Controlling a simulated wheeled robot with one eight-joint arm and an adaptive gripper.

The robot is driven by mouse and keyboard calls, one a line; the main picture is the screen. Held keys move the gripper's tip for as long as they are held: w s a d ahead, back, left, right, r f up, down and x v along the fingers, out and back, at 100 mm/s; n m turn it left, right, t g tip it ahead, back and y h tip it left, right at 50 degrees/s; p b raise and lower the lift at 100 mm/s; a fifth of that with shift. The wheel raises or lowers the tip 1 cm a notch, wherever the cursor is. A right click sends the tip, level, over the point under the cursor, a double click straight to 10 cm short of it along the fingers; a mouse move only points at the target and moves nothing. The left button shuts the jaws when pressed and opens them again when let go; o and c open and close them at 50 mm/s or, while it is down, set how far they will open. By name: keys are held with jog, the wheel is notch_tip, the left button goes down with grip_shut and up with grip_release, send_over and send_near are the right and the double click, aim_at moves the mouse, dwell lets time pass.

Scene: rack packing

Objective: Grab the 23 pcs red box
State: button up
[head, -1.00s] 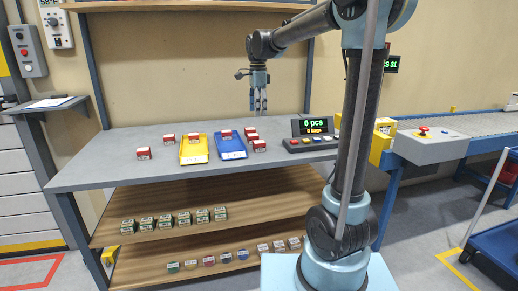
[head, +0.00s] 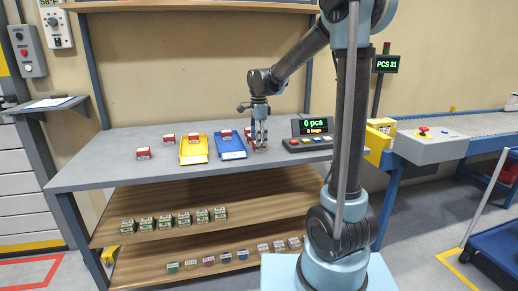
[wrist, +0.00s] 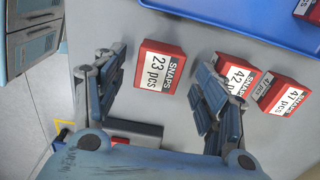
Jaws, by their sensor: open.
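The red box labelled "SNAPS 23 pcs" (wrist: 158,67) lies on the grey tabletop in the wrist view, label facing the camera. My gripper (wrist: 157,80) is open, with one finger on each side of this box and visible gaps between. In the head view my gripper (head: 260,138) is low over the table, right of the blue tray, and partly covers a red box (head: 259,149) there. Whether the fingers reach down to the box's height I cannot tell.
Red boxes marked 42 (wrist: 238,70) and 47 (wrist: 286,98) sit close beyond the right finger. A blue tray (head: 231,153) and a yellow tray (head: 194,157) stand to the left. The counter console (head: 312,143) reads 0 pcs, close on the right.

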jog(key=shift+f, duration=1.4)
jog(key=c, duration=1.2)
